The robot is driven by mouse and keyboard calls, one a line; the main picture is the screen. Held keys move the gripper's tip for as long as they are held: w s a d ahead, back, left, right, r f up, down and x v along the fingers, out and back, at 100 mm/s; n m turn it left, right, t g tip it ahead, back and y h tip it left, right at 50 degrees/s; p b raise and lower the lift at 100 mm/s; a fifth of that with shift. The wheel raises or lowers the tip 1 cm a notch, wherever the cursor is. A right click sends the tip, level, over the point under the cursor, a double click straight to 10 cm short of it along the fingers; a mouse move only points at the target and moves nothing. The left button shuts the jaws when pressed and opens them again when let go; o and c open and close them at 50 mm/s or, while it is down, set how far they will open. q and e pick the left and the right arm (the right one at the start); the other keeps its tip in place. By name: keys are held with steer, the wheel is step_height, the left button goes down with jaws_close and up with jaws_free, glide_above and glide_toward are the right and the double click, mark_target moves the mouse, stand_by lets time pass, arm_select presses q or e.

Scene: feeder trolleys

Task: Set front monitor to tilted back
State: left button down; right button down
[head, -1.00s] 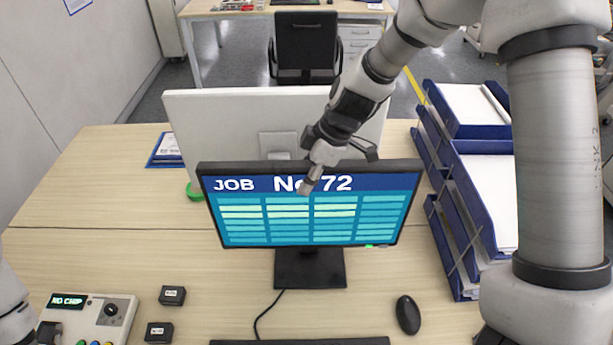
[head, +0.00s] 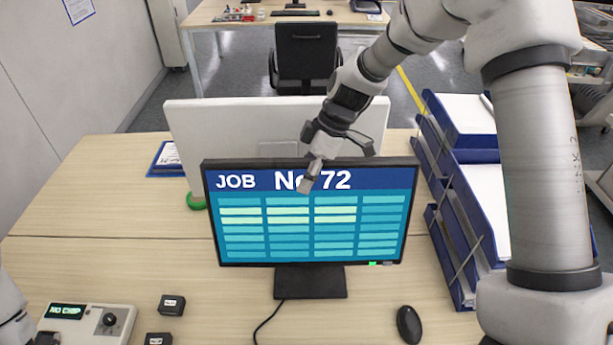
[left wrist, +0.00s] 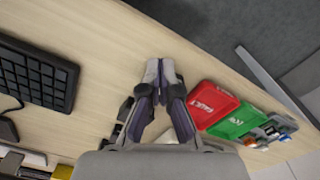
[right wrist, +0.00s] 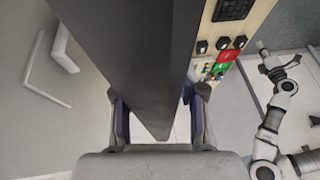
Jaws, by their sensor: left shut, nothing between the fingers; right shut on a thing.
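The front monitor (head: 312,215) shows "JOB No 72" and stands on a black foot (head: 310,284) in the middle of the desk. Its screen faces the head camera and leans back somewhat; the exact angle is hard to tell. My right gripper (head: 308,182) is shut on the monitor's top edge near its middle. In the right wrist view, the dark monitor (right wrist: 130,60) runs between the fingers of the right gripper (right wrist: 158,118). My left gripper (left wrist: 163,72) is shut and empty above the desk; in the head view its arm only shows at the lower left edge.
A white rear monitor (head: 235,130) stands back to back behind the front one. Blue paper trays (head: 462,215) stand at the right, and a mouse (head: 409,324) lies in front. A control box (head: 85,322) and small black blocks (head: 172,305) are at the lower left.

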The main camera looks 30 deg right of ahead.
steer(key=shift+w+d+r, duration=0.1)
steer(key=shift+w, duration=0.25)
stand_by(0.3)
steer(key=c, duration=0.8)
jaws_free()
arm_select(q)
steer(key=shift+w+d+f, duration=0.1)
steer(key=shift+w+d, duration=0.05)
steer(key=shift+w, duration=0.2)
arm_select(e)
steer(key=shift+o, duration=0.2)
steer(key=shift+w+d+f, duration=0.15)
steer(key=shift+w+f, duration=0.15)
steer(key=shift+w, duration=0.05)
arm_select(q)
steer(key=shift+s, duration=0.15)
arm_select(e)
steer(key=shift+s+r, duration=0.1)
steer(key=shift+s, duration=0.15)
